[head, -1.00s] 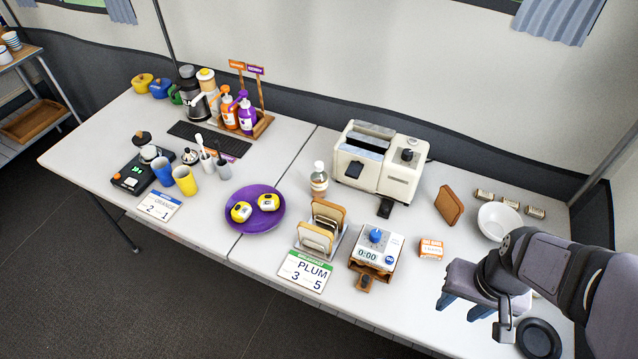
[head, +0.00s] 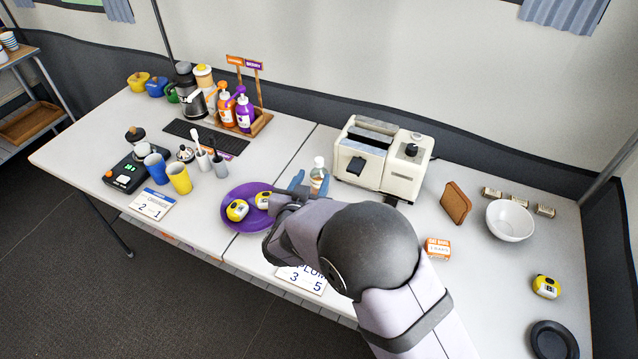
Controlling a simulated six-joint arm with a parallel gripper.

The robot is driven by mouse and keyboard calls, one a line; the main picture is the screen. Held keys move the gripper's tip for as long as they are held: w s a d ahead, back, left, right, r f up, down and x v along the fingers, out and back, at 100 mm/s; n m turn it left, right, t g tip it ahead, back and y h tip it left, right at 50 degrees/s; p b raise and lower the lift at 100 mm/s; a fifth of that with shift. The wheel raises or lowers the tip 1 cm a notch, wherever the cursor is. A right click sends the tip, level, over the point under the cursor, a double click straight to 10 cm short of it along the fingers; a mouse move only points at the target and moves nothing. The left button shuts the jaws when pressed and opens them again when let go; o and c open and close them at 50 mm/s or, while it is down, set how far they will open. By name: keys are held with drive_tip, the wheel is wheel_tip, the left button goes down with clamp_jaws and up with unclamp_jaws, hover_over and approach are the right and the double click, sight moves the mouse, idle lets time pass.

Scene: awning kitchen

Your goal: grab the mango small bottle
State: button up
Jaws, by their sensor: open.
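A small bottle (head: 318,172) with a white cap and a brownish label stands upright on the table, left of the toaster. Its label is too small to read, so I cannot confirm that it says mango. My gripper (head: 310,185) is open at the bottle, with blue fingers. One finger shows just left of the bottle, and a little blue shows at its right edge. I cannot tell whether either finger touches it. My wrist hides the bottle's lower part.
A cream toaster (head: 381,158) stands close on the bottle's right. A purple plate (head: 234,220) with yellow tape measures is at its left. My arm hides the toast rack, the timer and part of the PLUM card (head: 301,281). A white bowl (head: 510,220) stands farther right.

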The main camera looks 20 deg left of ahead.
sight(318, 166)
drive_tip(key=shift+w+a+f+t+p, duration=0.1)
drive_tip(key=shift+w+a+f+p, duration=0.1)
drive_tip(key=shift+w, duration=0.25)
drive_tip(key=shift+w+a+f+t+p, duration=0.1)
drive_tip(key=shift+w+f+p, duration=0.05)
drive_tip(key=shift+w, duration=0.25)
drive_tip(key=shift+w+a+f+t+p, duration=0.1)
drive_tip(key=shift+w+a+f+p, duration=0.1)
drive_tip(key=shift+w, duration=0.25)
drive_tip(key=shift+p+x, duration=0.45)
drive_tip(key=shift+x, duration=1.55)
drive_tip(key=shift+f, duration=0.1)
drive_tip(key=shift+c, duration=0.6)
clamp_jaws()
